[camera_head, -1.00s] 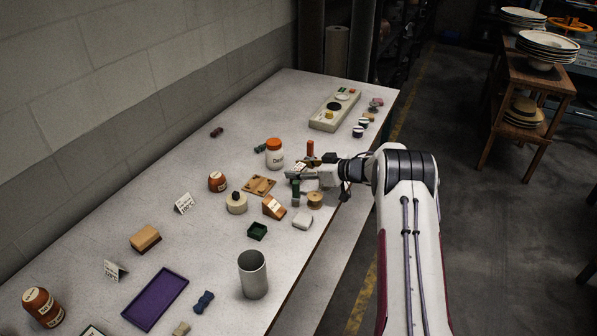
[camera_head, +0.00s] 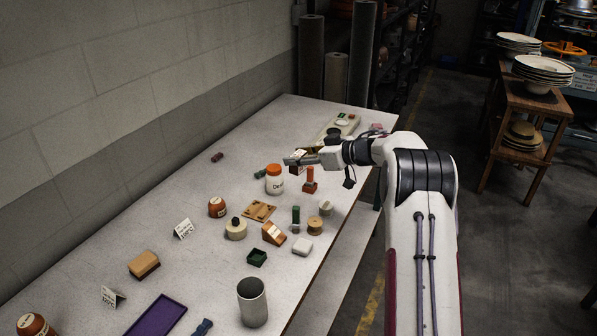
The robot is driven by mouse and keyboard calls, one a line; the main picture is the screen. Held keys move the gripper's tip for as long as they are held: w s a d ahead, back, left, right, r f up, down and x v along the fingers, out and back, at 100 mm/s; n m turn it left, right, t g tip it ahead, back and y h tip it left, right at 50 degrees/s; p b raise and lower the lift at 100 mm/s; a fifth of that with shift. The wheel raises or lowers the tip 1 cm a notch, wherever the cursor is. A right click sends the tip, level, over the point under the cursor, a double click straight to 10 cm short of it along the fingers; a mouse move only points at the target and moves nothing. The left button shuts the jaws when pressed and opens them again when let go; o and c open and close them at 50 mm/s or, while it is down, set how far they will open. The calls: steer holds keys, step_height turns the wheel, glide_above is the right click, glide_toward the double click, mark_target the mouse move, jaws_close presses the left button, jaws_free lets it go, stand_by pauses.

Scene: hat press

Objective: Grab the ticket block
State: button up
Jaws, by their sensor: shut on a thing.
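My gripper (camera_head: 300,158) is raised above the far half of the table. It is shut on a small block with a pale face and a dark reddish-brown side, which I take to be the ticket block (camera_head: 296,168). The block hangs below the fingers, apart from the table as far as I can tell, and is partly hidden by them. A similar wooden block with a slanted white label (camera_head: 273,233) stands on the table nearer to me.
Below the gripper stand an orange-lidded jar (camera_head: 274,180), a red-handled stamp (camera_head: 309,181), a green-handled stamp (camera_head: 296,218) and a spool (camera_head: 315,226). A metal cup (camera_head: 252,302) and purple tray (camera_head: 160,318) are nearer.

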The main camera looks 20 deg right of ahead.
mark_target(299, 154)
steer(key=shift+r, duration=1.75)
